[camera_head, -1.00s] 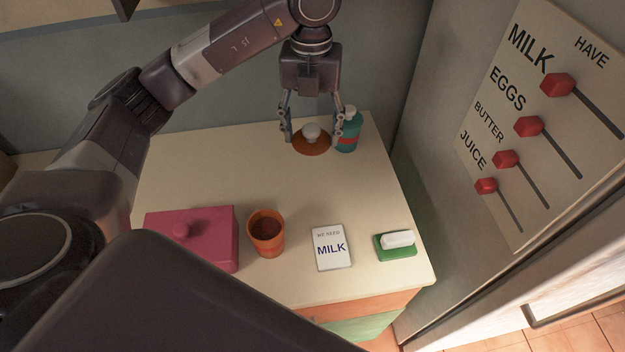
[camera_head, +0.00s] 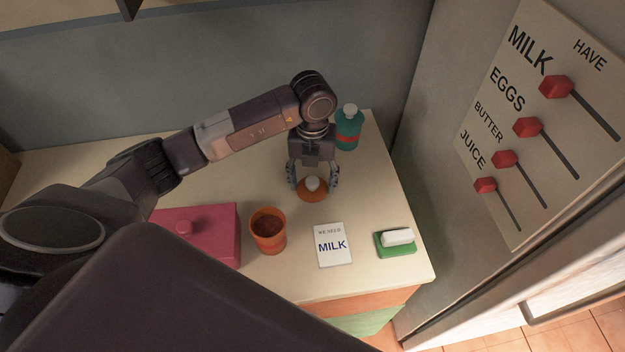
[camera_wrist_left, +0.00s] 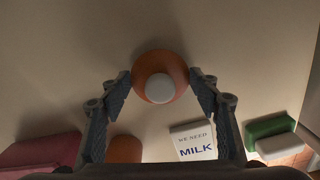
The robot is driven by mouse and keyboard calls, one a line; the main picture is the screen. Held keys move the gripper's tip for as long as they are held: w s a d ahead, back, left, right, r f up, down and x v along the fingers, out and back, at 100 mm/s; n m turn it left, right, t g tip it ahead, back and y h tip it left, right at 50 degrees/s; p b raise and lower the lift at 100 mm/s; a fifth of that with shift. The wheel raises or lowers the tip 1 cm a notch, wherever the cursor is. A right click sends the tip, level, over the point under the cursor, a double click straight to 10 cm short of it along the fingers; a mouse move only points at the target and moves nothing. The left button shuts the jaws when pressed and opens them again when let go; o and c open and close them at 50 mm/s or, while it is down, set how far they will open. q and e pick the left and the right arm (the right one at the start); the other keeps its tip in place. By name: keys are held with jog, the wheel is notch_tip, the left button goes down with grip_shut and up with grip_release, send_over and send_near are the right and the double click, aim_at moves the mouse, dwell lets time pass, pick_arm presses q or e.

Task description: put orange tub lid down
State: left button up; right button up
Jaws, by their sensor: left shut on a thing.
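The orange tub lid (camera_head: 311,197) is a round orange disc with a white knob, and it also shows in the left wrist view (camera_wrist_left: 160,62). My left gripper (camera_head: 313,186) is shut on the lid, with a finger on either side of it; the fingers also show in the left wrist view (camera_wrist_left: 161,80). The lid is at or just above the counter, behind the milk card; I cannot tell if it touches. The orange tub (camera_head: 268,238) stands open with brown contents, front left of the lid. My right gripper is out of view.
A pink lidded box (camera_head: 211,226) stands left of the tub. A milk card (camera_head: 332,245) and a green dish with a white block (camera_head: 396,243) lie to the right. A teal bottle (camera_head: 348,130) stands at the back. Counter (camera_head: 375,195) right of the lid is clear.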

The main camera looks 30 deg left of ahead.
pick_arm(q)
jog(key=shift+f, duration=0.2)
jog(key=shift+f, duration=0.2)
jog(key=o, duration=0.8)
jog(key=shift+r, duration=0.1)
